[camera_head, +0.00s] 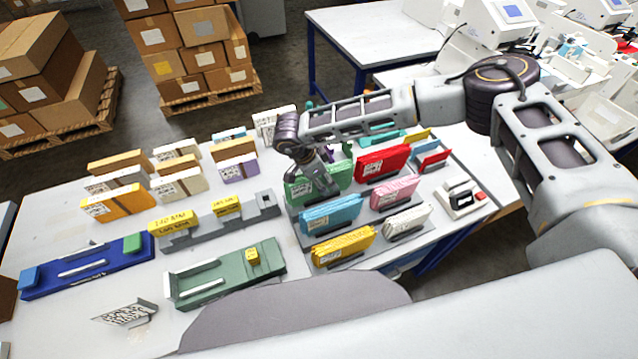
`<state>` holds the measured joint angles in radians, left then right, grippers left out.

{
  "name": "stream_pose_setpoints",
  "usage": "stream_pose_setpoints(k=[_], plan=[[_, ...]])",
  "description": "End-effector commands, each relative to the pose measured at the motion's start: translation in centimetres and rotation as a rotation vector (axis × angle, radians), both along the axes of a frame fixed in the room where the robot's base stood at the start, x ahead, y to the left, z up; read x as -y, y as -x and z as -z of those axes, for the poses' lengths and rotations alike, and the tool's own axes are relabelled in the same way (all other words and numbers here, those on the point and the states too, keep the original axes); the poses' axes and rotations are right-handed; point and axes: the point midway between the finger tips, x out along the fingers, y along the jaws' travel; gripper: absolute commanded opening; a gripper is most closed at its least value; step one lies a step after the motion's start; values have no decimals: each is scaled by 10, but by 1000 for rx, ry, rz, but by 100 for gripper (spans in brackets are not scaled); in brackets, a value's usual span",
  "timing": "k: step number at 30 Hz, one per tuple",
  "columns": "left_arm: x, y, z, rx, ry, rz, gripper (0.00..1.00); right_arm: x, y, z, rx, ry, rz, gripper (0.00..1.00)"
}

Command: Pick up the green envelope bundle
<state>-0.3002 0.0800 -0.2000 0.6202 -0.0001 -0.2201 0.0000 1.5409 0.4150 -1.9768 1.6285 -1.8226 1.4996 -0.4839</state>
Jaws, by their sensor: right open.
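The green envelope bundle (340,176) stands in the grey rack (304,247) at its left side, behind the light blue bundle (332,214). A white label shows on its left end. My right gripper (326,187) points down right at the green bundle and covers part of its front. It is open. The frame does not show clearly whether its fingers straddle the bundle or only stand in front of it. My left gripper is not in view.
Red (383,162), pink (395,191), white (406,219) and yellow (344,245) bundles crowd the same rack. A blue tray (90,268) and a green tray (225,274) lie at the left front. A small device (461,198) stands at the right edge.

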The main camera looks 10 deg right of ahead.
Motion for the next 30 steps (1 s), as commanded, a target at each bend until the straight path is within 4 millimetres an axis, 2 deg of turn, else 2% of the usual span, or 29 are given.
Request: stream_pose_setpoints(k=[4,16,26,30], plan=[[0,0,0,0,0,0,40,0,0,0,0,0,0,52],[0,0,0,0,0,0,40,0,0,0,0,0,0,1],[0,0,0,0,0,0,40,0,0,-2,1,0,1,0],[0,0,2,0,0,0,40,0,-1,-9,1,0,1,0]])
